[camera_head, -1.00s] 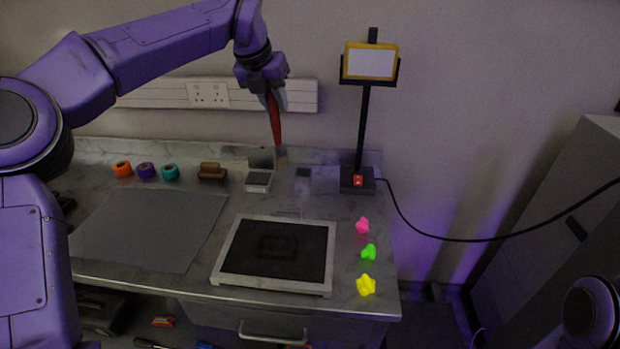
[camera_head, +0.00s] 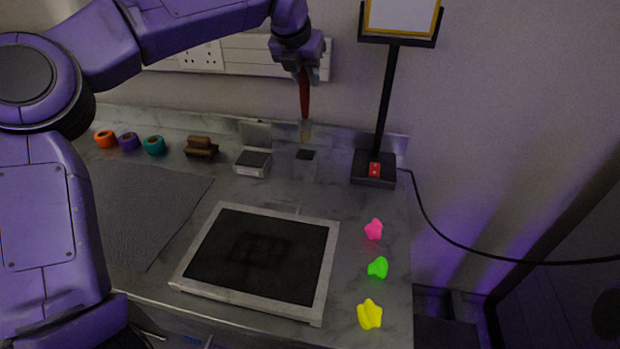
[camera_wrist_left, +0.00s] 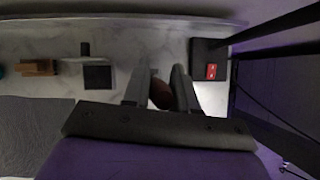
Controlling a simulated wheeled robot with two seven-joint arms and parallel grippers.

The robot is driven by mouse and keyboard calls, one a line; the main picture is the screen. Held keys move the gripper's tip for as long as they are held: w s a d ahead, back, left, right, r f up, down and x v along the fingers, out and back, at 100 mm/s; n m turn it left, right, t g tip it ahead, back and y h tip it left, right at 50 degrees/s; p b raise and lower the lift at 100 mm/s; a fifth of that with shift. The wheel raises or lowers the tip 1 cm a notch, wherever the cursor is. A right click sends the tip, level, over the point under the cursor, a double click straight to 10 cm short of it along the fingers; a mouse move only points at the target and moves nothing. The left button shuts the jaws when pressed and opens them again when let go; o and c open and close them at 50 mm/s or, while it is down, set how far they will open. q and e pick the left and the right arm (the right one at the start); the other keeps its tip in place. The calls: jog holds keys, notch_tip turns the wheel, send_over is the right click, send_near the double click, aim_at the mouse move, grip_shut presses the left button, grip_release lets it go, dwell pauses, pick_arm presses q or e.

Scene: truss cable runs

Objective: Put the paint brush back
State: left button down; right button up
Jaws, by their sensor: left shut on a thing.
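The paint brush (camera_head: 304,97) has a red handle and a pale tip. My left gripper (camera_head: 303,72) is shut on its handle and holds it upright, tip down, over the back of the bench. Its tip appears just above a small grey box-shaped holder (camera_head: 303,169) with a dark opening; I cannot tell whether tip and holder touch. My right gripper is not in view.
A black stand (camera_head: 375,168) with a red switch rises close right of the holder. A box with a raised lid (camera_head: 252,163) is close left, then a brown block (camera_head: 201,148) and tape rolls (camera_head: 154,144). A framed dark panel (camera_head: 318,290) and bright knobs (camera_head: 377,267) lie in front.

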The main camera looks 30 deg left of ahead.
aim_at(307, 116)
pick_arm(q)
notch_tip(307, 116, down, 11)
jog(key=shift+w+r, duration=0.15)
jog(key=shift+r, duration=0.05)
jog(key=shift+f, duration=0.1)
jog(key=c, duration=0.9)
grip_release()
jog(key=shift+f, duration=0.1)
jog(key=shift+r, duration=0.4)
jog(key=v, duration=1.1)
jog(key=shift+s+r+b, duration=0.3)
jog(key=shift+b, duration=0.15)
